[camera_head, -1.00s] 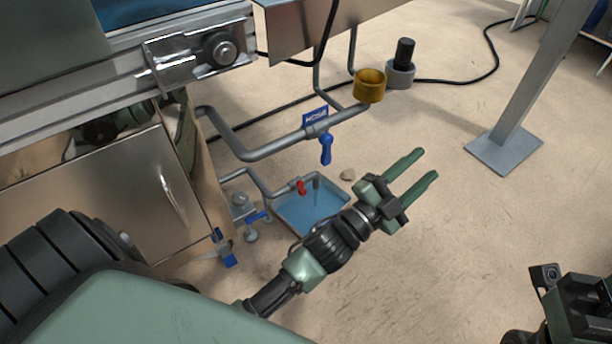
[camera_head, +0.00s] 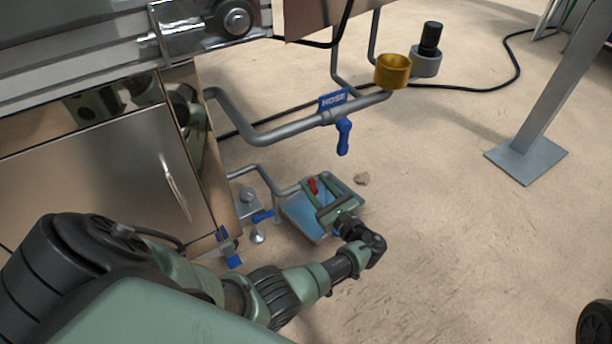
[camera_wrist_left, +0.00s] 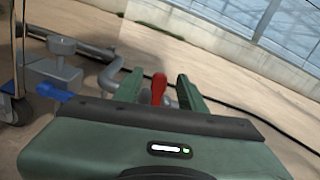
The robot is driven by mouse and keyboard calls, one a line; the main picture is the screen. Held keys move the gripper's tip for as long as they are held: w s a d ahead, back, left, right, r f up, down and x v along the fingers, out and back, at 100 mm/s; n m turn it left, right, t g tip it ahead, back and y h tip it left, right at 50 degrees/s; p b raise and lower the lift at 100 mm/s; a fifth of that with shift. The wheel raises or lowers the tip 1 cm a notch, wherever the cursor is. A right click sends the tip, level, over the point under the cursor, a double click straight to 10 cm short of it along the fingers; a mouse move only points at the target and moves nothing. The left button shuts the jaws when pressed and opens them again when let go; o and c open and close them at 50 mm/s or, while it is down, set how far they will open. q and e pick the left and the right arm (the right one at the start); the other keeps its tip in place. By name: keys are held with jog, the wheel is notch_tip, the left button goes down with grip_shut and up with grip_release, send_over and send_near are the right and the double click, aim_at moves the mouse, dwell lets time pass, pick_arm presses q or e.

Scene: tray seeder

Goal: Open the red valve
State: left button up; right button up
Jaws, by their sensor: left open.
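The red valve handle (camera_head: 313,185) sits on a thin grey pipe above a blue basin on the floor. My left gripper (camera_head: 313,188) is over the basin with its two green fingers open and pointing toward the pipe. In the left wrist view, the red handle (camera_wrist_left: 159,88) stands upright between the two open fingers (camera_wrist_left: 158,88). I cannot tell whether either finger touches it. The lower part of the valve is hidden behind the gripper body in that view. My right gripper is not in view.
The basin (camera_head: 325,238) lies under the gripper. A blue hose valve (camera_head: 343,136) hangs from a thicker pipe above, beside a yellow cup (camera_head: 392,70). A smaller blue handle (camera_head: 262,216) is left of the basin. A metal cabinet (camera_head: 90,190) stands left.

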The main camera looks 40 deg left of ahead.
aim_at(310, 179)
pick_arm(q)
jog(key=b+x, duration=0.1)
jog(key=x, duration=0.3)
jog(key=shift+w+a+f, duration=0.1)
jog(key=shift+a+f, duration=0.05)
jog(key=shift+b+x, duration=0.35)
jog(key=shift+x, duration=0.45)
grip_shut()
